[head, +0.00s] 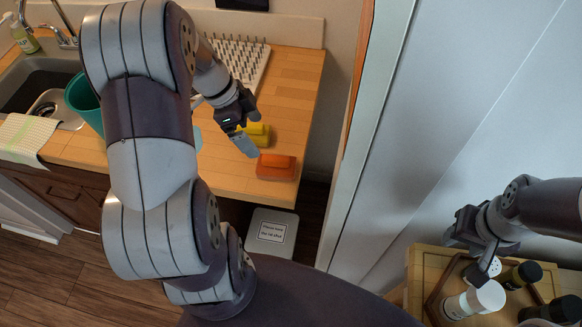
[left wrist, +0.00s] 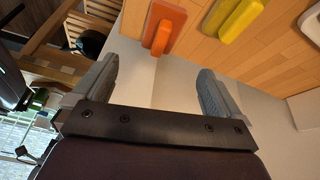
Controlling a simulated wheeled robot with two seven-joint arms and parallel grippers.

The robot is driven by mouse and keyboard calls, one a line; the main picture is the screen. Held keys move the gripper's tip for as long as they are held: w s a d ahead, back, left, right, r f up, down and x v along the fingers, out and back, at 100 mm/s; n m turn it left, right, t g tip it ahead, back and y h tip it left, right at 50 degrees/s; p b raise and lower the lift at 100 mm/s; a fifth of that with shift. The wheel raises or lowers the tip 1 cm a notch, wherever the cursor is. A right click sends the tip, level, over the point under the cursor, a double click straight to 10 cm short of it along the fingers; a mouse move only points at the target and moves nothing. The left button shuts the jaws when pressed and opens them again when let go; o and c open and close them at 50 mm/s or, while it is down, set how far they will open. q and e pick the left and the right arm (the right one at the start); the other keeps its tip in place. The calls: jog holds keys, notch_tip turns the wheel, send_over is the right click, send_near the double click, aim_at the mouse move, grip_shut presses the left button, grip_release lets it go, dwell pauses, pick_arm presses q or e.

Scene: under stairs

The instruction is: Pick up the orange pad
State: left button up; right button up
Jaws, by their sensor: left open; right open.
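The orange pad (head: 277,166) lies on the wooden counter near its front right corner. In the left wrist view the orange pad (left wrist: 166,25) is at the top, beyond the fingertips and a little left of the middle. My left gripper (head: 248,138) is open and hangs just left of the orange pad, partly in front of the yellow pad (head: 262,128). In the left wrist view nothing is between the fingers of my left gripper (left wrist: 158,82). My right gripper (head: 468,256) is open over the small wooden table at lower right.
The yellow pad also shows in the left wrist view (left wrist: 238,18). A white pegged rack (head: 250,60) stands behind, with a teal container (head: 84,98) and sink (head: 40,78) at left. Bottles and a white-capped jar (head: 478,298) stand under my right gripper. A pale wall (head: 450,110) is right.

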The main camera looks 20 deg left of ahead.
aim_at(273, 157)
pick_arm(q)
jog(key=shift+m, duration=0.8)
jog(key=b+x, duration=0.4)
jog(key=x, duration=0.3)
jog(key=shift+s+a+f, duration=0.15)
jog(key=shift+f, duration=0.65)
jog(key=x, duration=0.2)
jog(key=b+x, duration=0.1)
jog(key=x, duration=0.1)
jog(key=shift+w+d+b, duration=0.25)
jog(key=shift+d+b, duration=0.05)
jog(key=shift+d, duration=0.05)
pick_arm(e)
jog(key=f, duration=0.3)
jog(key=a+f, duration=0.1)
jog(key=f, duration=0.1)
jog(key=shift+s+f, duration=0.15)
jog(key=shift+f, duration=0.1)
pick_arm(q)
jog(key=shift+w+r, duration=0.1)
pick_arm(e)
jog(key=shift+r, duration=0.1)
pick_arm(q)
jog(key=c, duration=1)
jog(key=shift+c, duration=0.7)
